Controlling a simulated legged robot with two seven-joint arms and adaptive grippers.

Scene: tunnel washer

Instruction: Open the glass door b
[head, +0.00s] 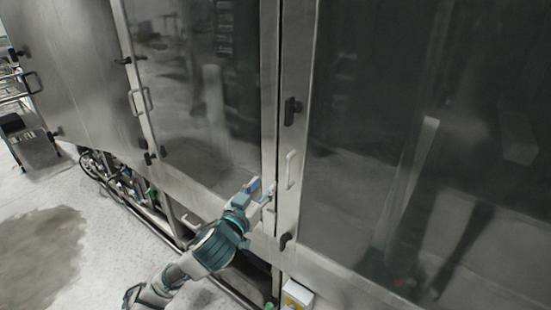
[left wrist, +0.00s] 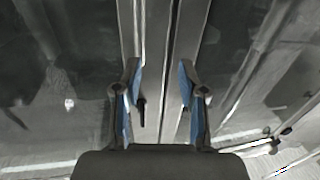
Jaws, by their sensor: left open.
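Two large glass doors in steel frames fill the head view, a left glass door (head: 195,90) and a right glass door (head: 430,130). Both look shut; I see no label telling which is b. A pale upright handle (head: 290,170) is on the right door's left frame. My left gripper (head: 262,187) is at the lower right corner of the left door, just left of that handle. It is open, with nothing visibly held. In the left wrist view my left gripper (left wrist: 160,88) has its fingers apart on either side of the steel frames. My right gripper is not in view.
Dark latches (head: 291,110) sit on the door frames. Another handle (head: 140,101) is on the left door's left side. Pipes and hoses (head: 110,180) run below the machine. A small white box (head: 297,296) stands low near the right door. The floor at left is open, with a dark stain.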

